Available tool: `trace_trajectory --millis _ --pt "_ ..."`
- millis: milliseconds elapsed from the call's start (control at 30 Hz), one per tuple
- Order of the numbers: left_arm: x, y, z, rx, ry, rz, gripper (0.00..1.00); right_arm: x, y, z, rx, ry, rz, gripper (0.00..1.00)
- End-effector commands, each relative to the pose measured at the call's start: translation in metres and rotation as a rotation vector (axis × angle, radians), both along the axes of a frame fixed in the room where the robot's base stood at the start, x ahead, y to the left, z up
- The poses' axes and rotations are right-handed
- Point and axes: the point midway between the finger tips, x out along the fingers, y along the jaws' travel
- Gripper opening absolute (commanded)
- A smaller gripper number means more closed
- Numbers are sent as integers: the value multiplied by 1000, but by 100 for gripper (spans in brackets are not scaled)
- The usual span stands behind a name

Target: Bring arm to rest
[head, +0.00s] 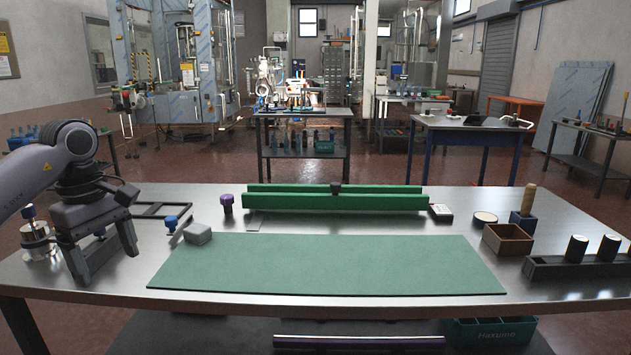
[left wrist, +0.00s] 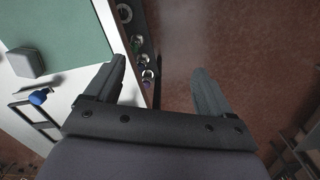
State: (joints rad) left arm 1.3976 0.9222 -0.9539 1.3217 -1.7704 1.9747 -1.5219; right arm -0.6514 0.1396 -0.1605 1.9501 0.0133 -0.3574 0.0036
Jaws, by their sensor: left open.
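My left gripper (head: 106,266) hangs over the left end of the steel table (head: 120,293), fingers pointing down. It is open and nothing is between its fingers. In the left wrist view the two fingers of my left gripper (left wrist: 160,90) stand apart, over the table edge and the reddish floor (left wrist: 250,45). A green mat (head: 330,264) lies flat on the table to its right, and a grey block (head: 197,234) sits by the mat's left corner. My right gripper is not in view.
A blue-knobbed item (head: 171,223) and a dark frame (head: 160,210) lie nearby. A green rail (head: 300,202) spans the back. A brown box (head: 507,240) and black holder (head: 575,267) stand right. The mat is bare.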

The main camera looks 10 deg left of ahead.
Motion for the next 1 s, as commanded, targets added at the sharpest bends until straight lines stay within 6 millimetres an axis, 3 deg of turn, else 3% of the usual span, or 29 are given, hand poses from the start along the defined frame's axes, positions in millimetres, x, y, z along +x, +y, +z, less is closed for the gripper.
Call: trace_trajectory --millis 33,167,300,500,600,800,1000 --pt "4 -27 -20 -66 7 -21 83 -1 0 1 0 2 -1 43" --pt "10 -85 -52 -250 6 -16 83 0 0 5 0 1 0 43" --pt "4 -155 -81 -501 43 35 83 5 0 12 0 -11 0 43" --pt "-18 -252 -98 -920 193 224 83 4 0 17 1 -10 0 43" --pt "-29 -288 -96 -1124 305 367 83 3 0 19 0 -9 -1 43" --pt "-42 -328 -85 -1491 599 736 83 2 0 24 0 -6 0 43" --pt "-40 -326 -87 -1773 959 1209 83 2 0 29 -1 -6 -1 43"
